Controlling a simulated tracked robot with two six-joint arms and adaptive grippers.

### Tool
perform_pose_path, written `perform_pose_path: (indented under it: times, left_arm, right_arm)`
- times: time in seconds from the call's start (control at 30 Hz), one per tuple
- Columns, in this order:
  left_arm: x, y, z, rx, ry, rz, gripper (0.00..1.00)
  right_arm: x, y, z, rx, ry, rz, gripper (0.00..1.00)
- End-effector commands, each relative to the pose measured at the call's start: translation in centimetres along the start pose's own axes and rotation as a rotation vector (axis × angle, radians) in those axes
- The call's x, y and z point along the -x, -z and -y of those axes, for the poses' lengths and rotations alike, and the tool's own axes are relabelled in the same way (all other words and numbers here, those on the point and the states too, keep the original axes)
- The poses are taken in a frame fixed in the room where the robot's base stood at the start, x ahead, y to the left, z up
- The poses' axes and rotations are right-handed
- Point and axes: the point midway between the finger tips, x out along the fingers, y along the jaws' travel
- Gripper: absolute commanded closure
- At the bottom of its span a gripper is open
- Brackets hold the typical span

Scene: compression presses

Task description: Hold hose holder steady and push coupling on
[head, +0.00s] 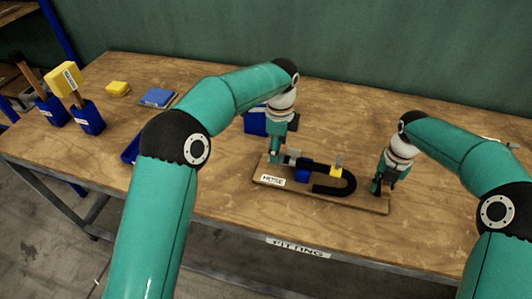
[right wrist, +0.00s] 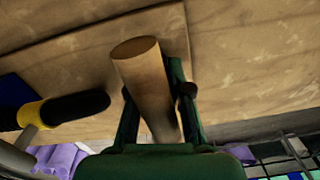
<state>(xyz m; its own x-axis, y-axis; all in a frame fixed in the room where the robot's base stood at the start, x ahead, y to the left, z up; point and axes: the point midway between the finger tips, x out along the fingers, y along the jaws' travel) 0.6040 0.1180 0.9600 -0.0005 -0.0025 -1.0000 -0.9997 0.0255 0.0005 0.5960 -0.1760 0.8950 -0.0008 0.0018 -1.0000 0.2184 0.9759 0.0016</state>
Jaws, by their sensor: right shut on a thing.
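The hose holder is a wooden board (head: 330,197) with a white HOSE label, lying near the table's front edge. A black hose (head: 350,184) bends in a U on it, with blue and yellow pieces along it. My right gripper (head: 377,187) is at the board's right end. In the right wrist view the right gripper (right wrist: 158,95) is shut on a wooden peg (right wrist: 143,75), with a finger on each side. My left gripper (head: 275,157) is at the hose's left end, beside a small grey piece (head: 294,153), perhaps the coupling. Its fingers are too small to read.
A blue bin (head: 255,122) stands behind the left gripper. A blue tray edge (head: 131,150) shows beside my left arm. The table's back middle is clear.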

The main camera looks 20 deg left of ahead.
Motion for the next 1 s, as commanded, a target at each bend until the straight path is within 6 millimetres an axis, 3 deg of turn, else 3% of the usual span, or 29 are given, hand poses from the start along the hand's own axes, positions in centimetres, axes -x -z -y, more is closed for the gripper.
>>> perform_pose_path:
  times: [0.33, 0.73, 1.0]
  left_arm:
    - [1.3, -0.1, 0.1, 0.001, 0.003, 0.001, 0.35]
    - [8.9, 0.0, 0.2, 0.001, 0.005, -0.001, 0.35]
    - [11.4, 0.0, 0.1, 0.0, 0.001, 0.0, 0.35]
  right_arm:
    - [0.0, 0.0, 0.1, 0.0, 0.001, 0.0, 1.0]
    - [0.0, 0.0, 0.1, -0.001, 0.002, 0.001, 1.0]
    - [0.0, -0.1, 0.1, -0.001, 0.002, 0.001, 1.0]
